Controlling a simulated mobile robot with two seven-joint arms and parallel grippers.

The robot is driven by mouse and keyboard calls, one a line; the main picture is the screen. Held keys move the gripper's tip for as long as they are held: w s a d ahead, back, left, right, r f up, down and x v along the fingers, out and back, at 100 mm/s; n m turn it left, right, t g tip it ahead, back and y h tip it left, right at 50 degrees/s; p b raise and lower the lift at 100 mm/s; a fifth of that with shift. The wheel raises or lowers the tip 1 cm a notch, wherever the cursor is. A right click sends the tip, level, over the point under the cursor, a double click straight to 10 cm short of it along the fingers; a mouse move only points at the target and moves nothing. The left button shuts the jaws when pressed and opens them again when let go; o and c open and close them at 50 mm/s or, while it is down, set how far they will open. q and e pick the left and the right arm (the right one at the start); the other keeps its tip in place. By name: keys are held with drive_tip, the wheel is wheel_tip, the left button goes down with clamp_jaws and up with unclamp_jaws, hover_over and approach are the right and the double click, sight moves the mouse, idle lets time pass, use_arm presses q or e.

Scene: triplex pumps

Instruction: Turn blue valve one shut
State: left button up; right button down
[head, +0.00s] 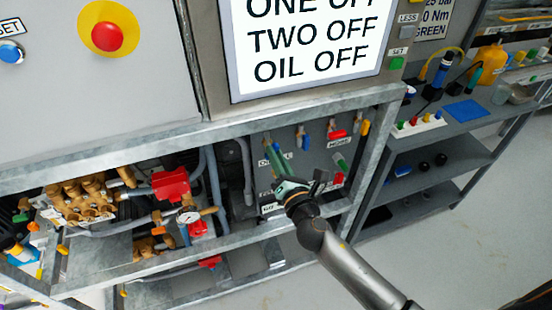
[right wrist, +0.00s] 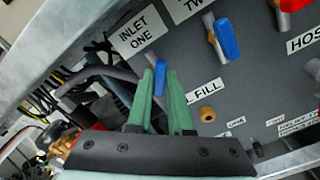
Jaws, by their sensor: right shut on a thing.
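Blue valve one's handle (right wrist: 160,78) shows as a narrow blue strip between the green fingers of my right gripper (right wrist: 160,82), below the INLET ONE label (right wrist: 139,34) in the right wrist view. The fingers are shut on the handle and hide most of it. In the head view my right gripper (head: 273,150) reaches up to the grey valve panel (head: 318,152) from below, and I cannot make out the handle there. The handle's exact angle to its pipe is hard to tell. My left gripper is not in view.
A second blue valve (right wrist: 228,38) is just right of the gripper, with a brass fitting (right wrist: 207,114) below it. Red valve handles (head: 337,134) sit further right. A galvanized frame (head: 220,133) borders the panel. A screen (head: 310,40) reads TWO OFF and OIL OFF.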

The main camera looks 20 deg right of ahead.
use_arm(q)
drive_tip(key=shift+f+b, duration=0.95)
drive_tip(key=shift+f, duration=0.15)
use_arm(e)
drive_tip(key=shift+f+m, duration=0.15)
drive_tip(key=shift+m, duration=2.35)
drive_tip(key=shift+f+m, duration=0.1)
drive_tip(key=shift+m, duration=2.4)
drive_tip(key=c, duration=0.8)
unclamp_jaws()
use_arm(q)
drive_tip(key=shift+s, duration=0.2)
use_arm(e)
drive_tip(key=shift+s+d, duration=0.1)
